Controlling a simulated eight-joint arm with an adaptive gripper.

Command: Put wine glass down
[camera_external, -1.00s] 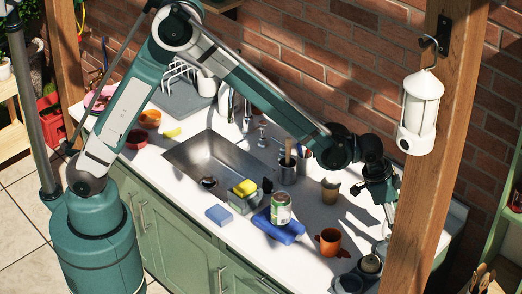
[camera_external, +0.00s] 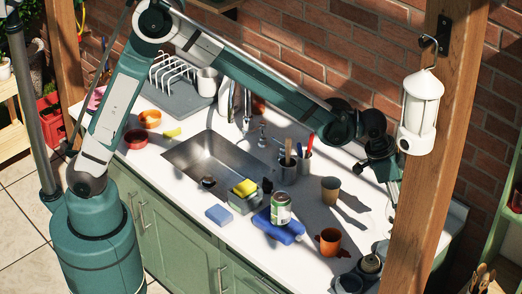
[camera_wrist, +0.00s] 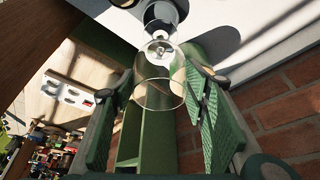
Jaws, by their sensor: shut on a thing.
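The clear wine glass (camera_wrist: 160,92) is between the green ridged fingers of my gripper (camera_wrist: 158,108) in the wrist view. Its bowl is nearest the camera, and its stem and foot point away toward the top of the picture. My gripper is shut on it. In the outside view my gripper (camera_external: 393,190) hangs at the right end of the counter, partly behind the wooden post. The glass cannot be made out there. Whether its foot touches a surface is unclear.
The white counter (camera_external: 312,215) has an orange mug (camera_external: 329,241), a brown cup (camera_external: 330,190), a can (camera_external: 281,207) on a blue cloth (camera_external: 280,229), and a utensil holder (camera_external: 287,170). Dark round items stand near the post (camera_external: 415,215). A lantern (camera_external: 419,110) hangs from it.

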